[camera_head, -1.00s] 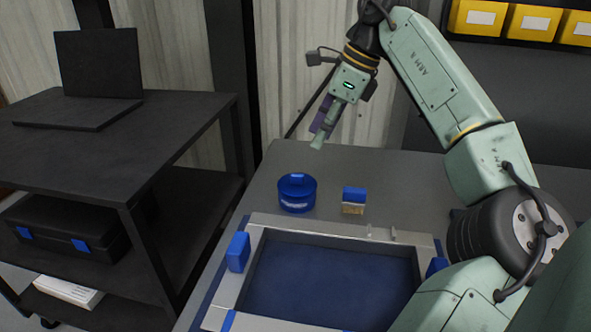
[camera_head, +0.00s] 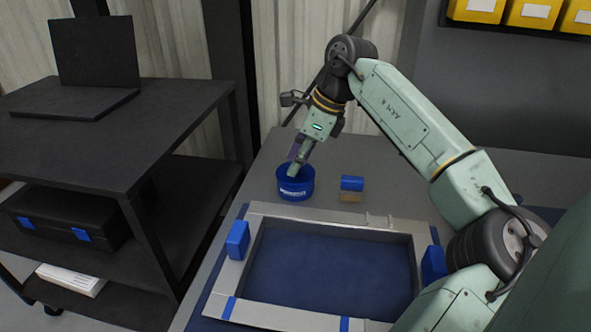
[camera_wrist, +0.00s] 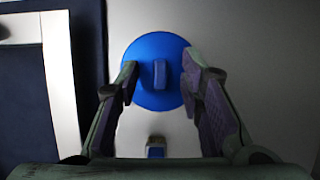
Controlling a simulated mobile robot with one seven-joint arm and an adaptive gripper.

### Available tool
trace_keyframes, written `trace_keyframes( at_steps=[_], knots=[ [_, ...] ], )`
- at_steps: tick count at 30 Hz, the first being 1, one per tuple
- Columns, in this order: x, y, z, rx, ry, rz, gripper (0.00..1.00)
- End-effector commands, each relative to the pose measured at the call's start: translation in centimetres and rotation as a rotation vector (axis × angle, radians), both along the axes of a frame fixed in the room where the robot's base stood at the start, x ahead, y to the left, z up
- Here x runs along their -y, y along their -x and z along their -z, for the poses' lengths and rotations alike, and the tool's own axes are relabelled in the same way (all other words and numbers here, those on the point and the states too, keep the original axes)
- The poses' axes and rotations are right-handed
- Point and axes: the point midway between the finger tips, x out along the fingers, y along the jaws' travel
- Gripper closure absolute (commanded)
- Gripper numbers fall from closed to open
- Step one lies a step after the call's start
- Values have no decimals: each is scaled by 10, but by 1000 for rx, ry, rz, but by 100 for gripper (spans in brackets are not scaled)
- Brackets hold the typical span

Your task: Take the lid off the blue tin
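The blue tin (camera_head: 295,188) stands upright on the grey bench, behind the framed screen. Its round blue lid (camera_wrist: 160,97) fills the middle of the wrist view, with a raised blue knob (camera_wrist: 160,73) at its centre. My gripper (camera_head: 298,163) is over the tin, pointing down. In the wrist view my gripper (camera_wrist: 163,79) is open, one finger on each side of the knob with a gap to both. I cannot tell how far above the lid the fingertips are. The tin's body is hidden under the lid in the wrist view.
A blue-handled block or brush (camera_head: 351,184) lies right of the tin. A metal frame (camera_head: 310,216) with blue clamps lies in front. A dark cart (camera_head: 75,135) stands left. Yellow bins (camera_head: 530,14) hang at back right. Bench left of the tin is clear.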

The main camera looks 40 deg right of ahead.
Motion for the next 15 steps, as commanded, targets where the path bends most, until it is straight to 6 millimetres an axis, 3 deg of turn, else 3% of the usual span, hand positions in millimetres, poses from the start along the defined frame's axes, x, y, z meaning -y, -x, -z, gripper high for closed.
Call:
trace_keyframes(
  at_steps=[5, 15],
  knots=[
    [0, 0, 0, 0, 0, 0, 66],
    [0, 0, 0, 0, 0, 0, 88]
  ],
)
